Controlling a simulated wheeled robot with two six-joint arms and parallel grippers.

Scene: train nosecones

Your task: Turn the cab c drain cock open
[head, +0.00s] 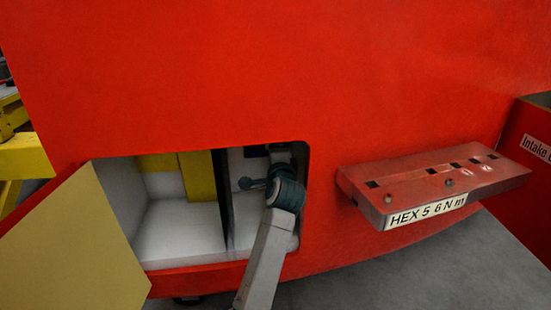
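The red nosecone has an open compartment (185,235) with white inner walls and a dark upright divider. One arm of mine, which looks like the left, rises from the bottom edge and reaches into the right-hand bay. Its dark wrist joint (288,190) fills much of that bay. My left gripper's fingers cannot be made out among the dark shapes behind the wrist. No drain cock can be clearly identified. My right gripper is not in view.
A yellow-tan hatch door (75,245) hangs open at the left. A red shelf labelled "HEX 5 6 N m" (435,185) juts out right of the compartment. A red bin (530,150) stands at the right edge, a yellow frame (22,155) at the left.

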